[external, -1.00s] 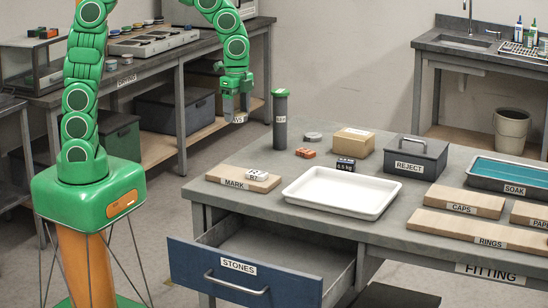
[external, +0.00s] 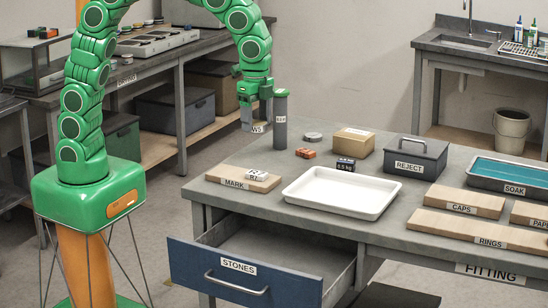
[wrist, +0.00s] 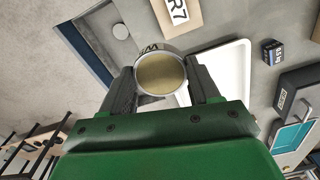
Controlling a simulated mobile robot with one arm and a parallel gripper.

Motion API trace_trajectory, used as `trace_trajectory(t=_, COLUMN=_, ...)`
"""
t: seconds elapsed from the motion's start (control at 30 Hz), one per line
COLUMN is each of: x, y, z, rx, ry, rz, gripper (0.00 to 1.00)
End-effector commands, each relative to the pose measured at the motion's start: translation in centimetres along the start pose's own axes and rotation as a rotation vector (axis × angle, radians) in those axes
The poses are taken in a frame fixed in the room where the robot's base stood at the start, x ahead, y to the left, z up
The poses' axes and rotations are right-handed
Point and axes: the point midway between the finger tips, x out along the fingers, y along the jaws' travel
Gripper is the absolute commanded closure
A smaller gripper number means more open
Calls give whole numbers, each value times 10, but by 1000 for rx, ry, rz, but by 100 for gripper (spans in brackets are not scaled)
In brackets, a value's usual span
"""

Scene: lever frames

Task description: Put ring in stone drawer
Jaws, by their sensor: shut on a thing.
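The wrist view shows the ring between both fingers, with a pale rim and a tan middle. In the external view the ring is mostly hidden and the tag (external: 258,128) hangs at the fingertips, beyond the bench's back-left edge. The blue drawer labelled STONES (external: 222,276) is pulled open at the bench front, lower and nearer than my gripper.

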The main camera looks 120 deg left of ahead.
Motion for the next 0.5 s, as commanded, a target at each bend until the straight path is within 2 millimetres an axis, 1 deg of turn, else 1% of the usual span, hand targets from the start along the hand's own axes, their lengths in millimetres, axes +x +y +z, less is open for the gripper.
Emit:
trace_trajectory(t=0.03, x=0, y=10, z=-11, rx=8, ry=0, rz=-1, gripper=76)
trace_trajectory(t=0.1, x=0, y=24, z=-24, rx=14, ry=0, rz=0, gripper=76)
trace_trajectory(t=0.3, x=1, y=64, z=-59, rx=26, ry=-2, rz=0, gripper=76)
trace_trajectory(t=0.5, x=1, y=92, z=-80, rx=34, ry=-2, rz=1, gripper=76)
